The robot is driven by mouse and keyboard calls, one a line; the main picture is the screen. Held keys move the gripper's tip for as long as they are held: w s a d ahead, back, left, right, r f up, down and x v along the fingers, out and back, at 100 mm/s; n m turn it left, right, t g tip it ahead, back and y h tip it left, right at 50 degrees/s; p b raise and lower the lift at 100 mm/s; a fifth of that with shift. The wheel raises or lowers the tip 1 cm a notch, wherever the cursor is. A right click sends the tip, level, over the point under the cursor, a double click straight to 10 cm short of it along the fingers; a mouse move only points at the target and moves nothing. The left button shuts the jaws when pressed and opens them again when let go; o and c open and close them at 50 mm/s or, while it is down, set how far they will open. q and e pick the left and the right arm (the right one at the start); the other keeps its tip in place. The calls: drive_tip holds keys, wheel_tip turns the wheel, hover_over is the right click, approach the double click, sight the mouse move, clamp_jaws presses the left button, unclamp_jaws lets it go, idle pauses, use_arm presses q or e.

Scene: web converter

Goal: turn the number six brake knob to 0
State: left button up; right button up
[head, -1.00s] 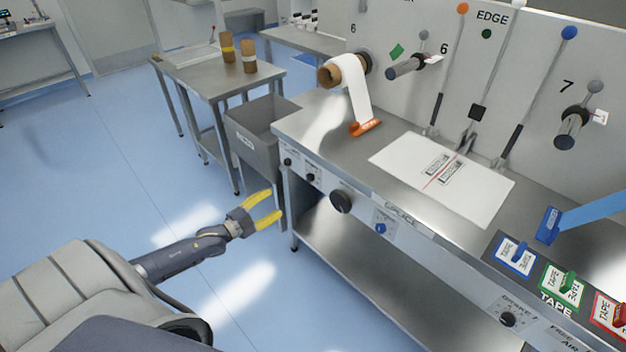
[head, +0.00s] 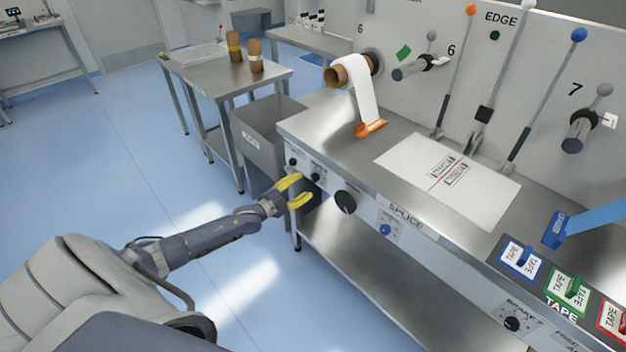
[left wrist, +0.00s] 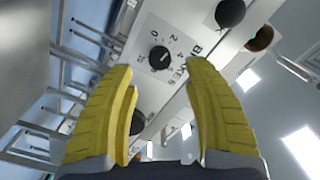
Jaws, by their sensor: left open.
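The brake knob (head: 315,177) is a small black dial near the left end of the machine's front panel. In the left wrist view the knob (left wrist: 160,57) sits on a white plate with numbers around it, 0, 2 and 4 among them, and a partly hidden label starting "BR". I cannot read its setting surely. My left gripper (head: 304,187), with yellow fingers, is open and empty just in front of and below the knob, apart from it. In the left wrist view the knob shows between and beyond the fingertips. My right gripper is out of view.
Another small black knob (head: 293,161) is just left, and a larger black knob (head: 345,201) is to the right. A blue knob (head: 385,230) lies farther right. A grey bin (head: 262,145) stands beside the machine's left end. Open floor lies left of the arm.

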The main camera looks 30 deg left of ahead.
sight(313, 179)
use_arm(q)
drive_tip(key=shift+x, duration=2.8)
clamp_jaws()
